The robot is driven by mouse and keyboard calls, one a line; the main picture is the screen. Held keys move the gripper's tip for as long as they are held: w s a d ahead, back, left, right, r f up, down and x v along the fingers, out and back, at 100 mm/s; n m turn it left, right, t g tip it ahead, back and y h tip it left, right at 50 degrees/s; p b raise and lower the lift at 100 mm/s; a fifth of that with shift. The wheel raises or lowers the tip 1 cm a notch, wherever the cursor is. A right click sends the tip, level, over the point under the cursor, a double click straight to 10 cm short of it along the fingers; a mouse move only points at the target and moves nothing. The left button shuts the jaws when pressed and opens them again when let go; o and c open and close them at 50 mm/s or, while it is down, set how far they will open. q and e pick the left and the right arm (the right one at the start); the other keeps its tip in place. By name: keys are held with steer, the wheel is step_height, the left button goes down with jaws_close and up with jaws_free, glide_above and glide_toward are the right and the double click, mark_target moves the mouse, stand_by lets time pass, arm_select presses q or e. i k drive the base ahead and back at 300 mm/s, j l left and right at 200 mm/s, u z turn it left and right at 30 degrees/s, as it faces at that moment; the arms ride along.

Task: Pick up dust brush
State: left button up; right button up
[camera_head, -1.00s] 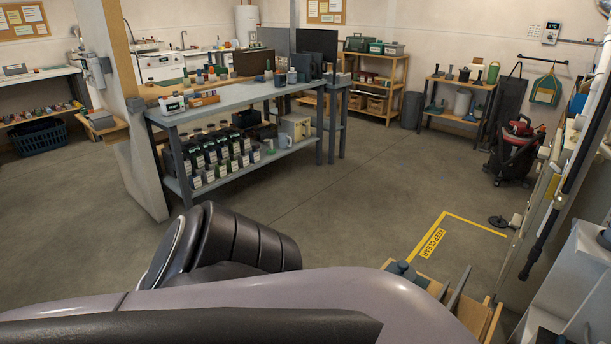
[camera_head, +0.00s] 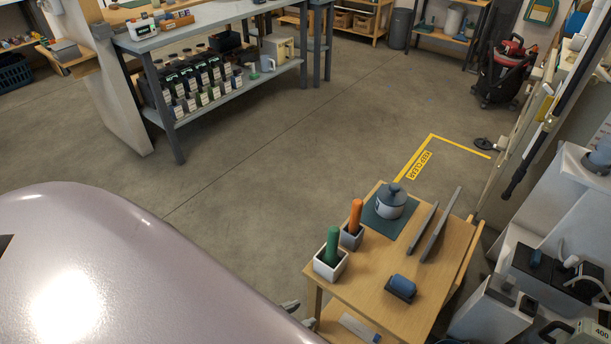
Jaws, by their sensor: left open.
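No thing is clearly recognisable as the dust brush. A small blue-topped item with a dark base (camera_head: 402,287) lies near the front right of the small wooden table (camera_head: 368,290); it may be the brush. A green handle (camera_head: 332,245) stands in a white square pot and an orange handle (camera_head: 355,216) in a grey pot; what is at their lower ends is hidden. My left gripper (camera_head: 291,307) shows only as a small grey part beside the table's left front edge, mostly hidden behind my arm. It is open and touches none of these items. My right gripper is out of view.
A grey lidded canister (camera_head: 391,203) sits on a green mat, with two dark upright plates (camera_head: 433,228) to its right. White cabinets (camera_head: 560,215) stand close on the right. Floor between the table and the grey workbench (camera_head: 215,22) is clear.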

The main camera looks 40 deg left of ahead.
mark_target(330, 257)
steer(key=u, duration=0.9)
